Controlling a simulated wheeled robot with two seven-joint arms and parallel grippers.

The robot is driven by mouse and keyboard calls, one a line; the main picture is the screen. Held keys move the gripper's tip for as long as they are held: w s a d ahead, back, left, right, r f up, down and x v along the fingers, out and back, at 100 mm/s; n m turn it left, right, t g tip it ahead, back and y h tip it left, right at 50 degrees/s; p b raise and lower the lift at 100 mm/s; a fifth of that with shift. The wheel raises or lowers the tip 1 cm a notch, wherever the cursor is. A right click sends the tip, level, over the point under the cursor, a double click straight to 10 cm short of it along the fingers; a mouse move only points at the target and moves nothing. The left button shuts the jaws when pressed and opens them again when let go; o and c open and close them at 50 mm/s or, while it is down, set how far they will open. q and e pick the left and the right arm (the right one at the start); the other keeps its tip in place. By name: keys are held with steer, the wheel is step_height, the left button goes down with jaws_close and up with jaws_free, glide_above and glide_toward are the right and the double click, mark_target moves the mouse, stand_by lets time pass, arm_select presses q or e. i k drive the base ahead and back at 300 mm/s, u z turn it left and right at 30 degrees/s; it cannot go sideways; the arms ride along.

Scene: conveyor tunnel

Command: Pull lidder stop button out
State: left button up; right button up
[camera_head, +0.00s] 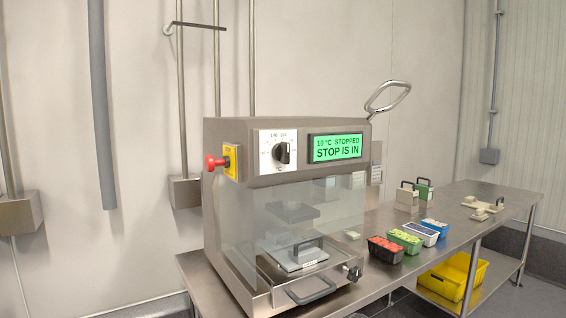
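The lidder (290,133) is a steel box with a clear front guard, standing on a steel table. Its red stop button (212,163) sticks out to the left from a yellow plate (231,162) at the machine's upper left edge. The green display (336,147) reads "10 °C STOPPED" and "STOP IS IN". A black rotary knob (283,153) is on a white panel beside the display. Neither of my grippers shows in the head view, so nothing of mine is seen near the button.
The steel table (455,212) runs to the right. On it are a tray of red food (385,249), other small trays and handled blocks (406,197). A yellow bin (453,277) sits on the lower shelf. The space left of the lidder is open up to the wall.

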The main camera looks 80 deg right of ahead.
mark_target(210, 164)
steer(key=z, duration=2.05)
steer(key=i, duration=0.15)
